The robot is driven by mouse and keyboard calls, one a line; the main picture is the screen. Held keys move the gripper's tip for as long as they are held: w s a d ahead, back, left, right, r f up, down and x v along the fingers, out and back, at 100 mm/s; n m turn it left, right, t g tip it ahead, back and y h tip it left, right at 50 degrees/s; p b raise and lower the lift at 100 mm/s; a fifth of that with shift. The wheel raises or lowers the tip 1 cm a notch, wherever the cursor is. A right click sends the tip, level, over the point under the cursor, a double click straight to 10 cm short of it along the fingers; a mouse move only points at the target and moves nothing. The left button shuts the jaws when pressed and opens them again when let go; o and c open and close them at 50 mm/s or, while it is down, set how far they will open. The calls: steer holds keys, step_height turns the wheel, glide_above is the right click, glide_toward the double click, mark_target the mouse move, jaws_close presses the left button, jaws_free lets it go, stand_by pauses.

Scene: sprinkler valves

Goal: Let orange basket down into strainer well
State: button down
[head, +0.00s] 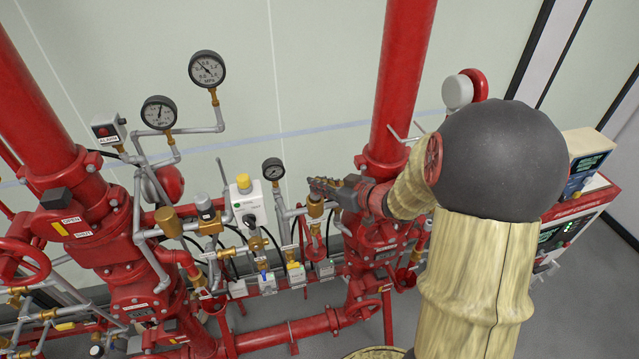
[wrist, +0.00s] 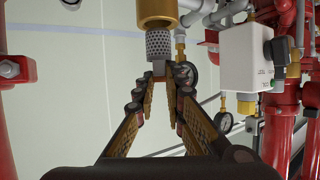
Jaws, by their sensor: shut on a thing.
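My gripper (head: 322,187) reaches left from my arm, just above a brass cup-shaped fitting (head: 315,208) on the pipework. In the wrist view, which appears upside down, my gripper (wrist: 160,74) has its fingertips close together on the small grey end of a perforated basket (wrist: 159,45). The basket looks grey; I see no orange on it. Its other end meets the brass strainer well (wrist: 158,12), and it looks lined up with the well's mouth. I cannot tell how far it is inside. In the head view the basket is not clearly visible.
A small gauge (head: 273,169) and a white box with a yellow top (head: 246,201) stand left of the well. A thick red riser (head: 402,80) rises behind my wrist. Brass valves and grey pipes crowd the left.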

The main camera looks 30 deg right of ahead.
steer(key=shift+f+b, duration=0.3)
steer(key=shift+f, duration=0.2)
steer(key=shift+r+p, duration=0.25)
steer(key=shift+p, duration=0.05)
steer(key=shift+r+p, duration=0.4)
steer(key=shift+w, duration=0.1)
stand_by(0.5)
steer(key=shift+f+b, duration=0.3)
steer(key=shift+f, duration=0.45)
stand_by(0.4)
steer(key=shift+r, duration=0.15)
steer(key=shift+r+p, duration=0.45)
steer(key=shift+p, duration=0.2)
